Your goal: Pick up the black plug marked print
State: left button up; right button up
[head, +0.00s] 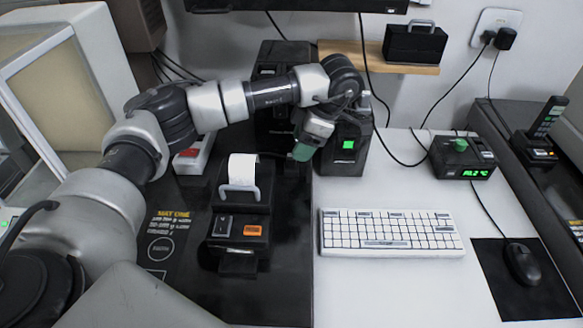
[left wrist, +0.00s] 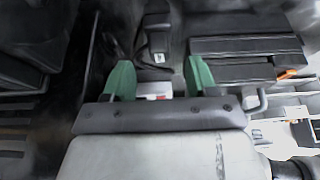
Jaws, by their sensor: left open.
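My left gripper (head: 301,153) hangs over the back of the black counter, left of the green-lit box, with its green fingers pointing down. In the left wrist view its two green fingers (left wrist: 159,82) are apart, with nothing held between them. Beyond the fingertips in that view is a small black plug-like block (left wrist: 157,35) with a dark cable beside it; I cannot read any marking on it. A white piece with red (left wrist: 154,90) shows between the fingers. In the head view two black plugs sit in the wall socket (head: 497,20), unlabelled as far as I can see. My right gripper is not in view.
A black printer (head: 240,225) with paper and a handle stands in front of the arm. A white-and-red switch block (head: 193,155) is behind it. A green-lit box (head: 345,145) is beside the gripper. The keyboard (head: 390,233), display unit (head: 462,158) and mouse (head: 522,263) lie right.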

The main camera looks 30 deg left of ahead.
aim_at(292, 164)
pick_arm(q)
jog(key=shift+x, duration=2.65)
jog(key=shift+a, duration=0.2)
jog(key=c, duration=0.8)
